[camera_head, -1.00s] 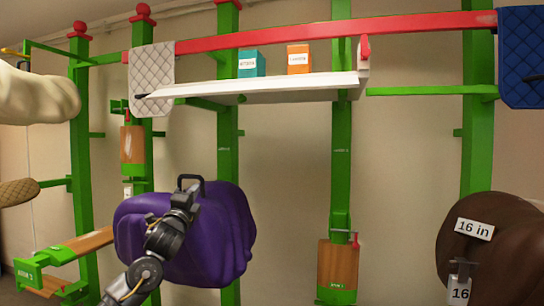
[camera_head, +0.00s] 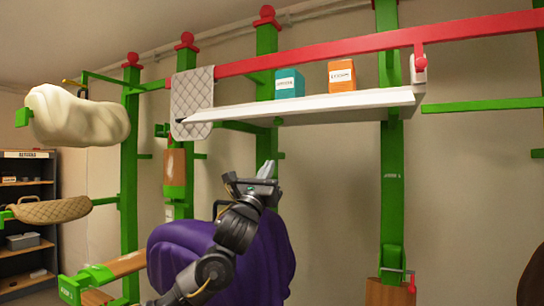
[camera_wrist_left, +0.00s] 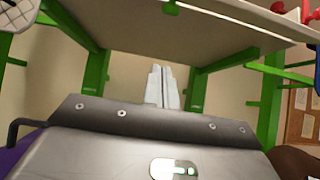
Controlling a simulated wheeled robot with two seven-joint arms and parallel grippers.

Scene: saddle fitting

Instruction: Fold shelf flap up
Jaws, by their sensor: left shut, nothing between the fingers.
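The white shelf flap (camera_head: 325,104) sticks out level from the green rack, below the red rail. A teal box (camera_head: 289,84) and an orange box (camera_head: 342,75) stand on it. My left gripper (camera_head: 268,170) is below the shelf, in front of a green upright, with its fingers pointing up and together. In the left wrist view the fingers (camera_wrist_left: 161,86) are shut with nothing between them, and the shelf's underside (camera_wrist_left: 180,38) spreads overhead, apart from them. My right gripper is not in view.
A purple saddle (camera_head: 265,255) is behind and below my left arm. A quilted grey pad (camera_head: 192,103) hangs at the shelf's left end. A cream saddle (camera_head: 78,117) and tan saddle (camera_head: 48,209) are at left. The red rail (camera_head: 400,39) runs above the shelf.

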